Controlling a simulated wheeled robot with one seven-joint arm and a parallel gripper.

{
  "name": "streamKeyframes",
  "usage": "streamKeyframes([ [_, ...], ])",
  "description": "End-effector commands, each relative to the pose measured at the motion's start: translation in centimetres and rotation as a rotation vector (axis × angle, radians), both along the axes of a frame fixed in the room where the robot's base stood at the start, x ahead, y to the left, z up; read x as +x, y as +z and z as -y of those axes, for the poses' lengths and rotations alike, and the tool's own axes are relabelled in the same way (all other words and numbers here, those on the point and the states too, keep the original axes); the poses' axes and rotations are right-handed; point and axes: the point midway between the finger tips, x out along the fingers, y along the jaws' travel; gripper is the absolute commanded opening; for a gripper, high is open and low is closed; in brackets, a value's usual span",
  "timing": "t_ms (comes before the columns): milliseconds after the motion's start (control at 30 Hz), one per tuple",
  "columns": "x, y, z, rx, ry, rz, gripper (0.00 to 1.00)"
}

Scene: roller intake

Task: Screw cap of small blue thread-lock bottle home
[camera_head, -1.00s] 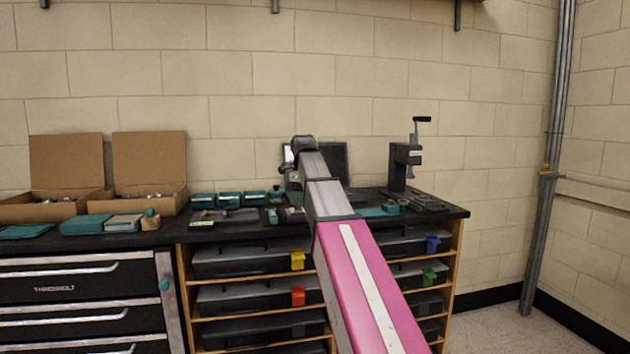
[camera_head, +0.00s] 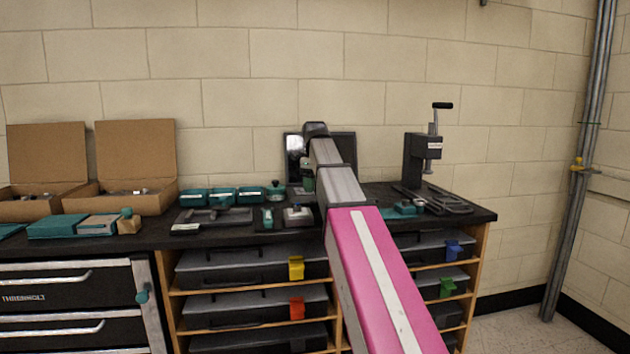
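My gripper (camera_head: 308,171) is at the end of my pink and grey arm, pointing down over the back middle of the black bench top (camera_head: 350,196). It is small and partly hidden by the arm, so I cannot tell whether its fingers are open or shut. A small dark green-teal thing (camera_head: 309,184) shows right under it; I cannot tell whether it is held, or whether it is the thread-lock bottle. A small upright teal item (camera_head: 268,217) stands on the bench to the left. No blue bottle or cap can be clearly made out.
Teal bins (camera_head: 222,195) and a round teal pot (camera_head: 277,190) stand left of the gripper. A black press (camera_head: 423,158) stands at the right. Open cardboard boxes (camera_head: 135,160) are at the far left. A dark screen (camera_head: 341,149) stands behind the arm.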

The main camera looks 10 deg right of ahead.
Motion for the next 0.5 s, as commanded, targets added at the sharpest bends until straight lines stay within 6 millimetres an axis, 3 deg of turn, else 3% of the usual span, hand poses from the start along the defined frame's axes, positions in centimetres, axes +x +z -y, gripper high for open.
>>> streamKeyframes([
  [500, -0.1, -5.6, 0.0, 0.0, 0.0, 0.0, 0.57],
])
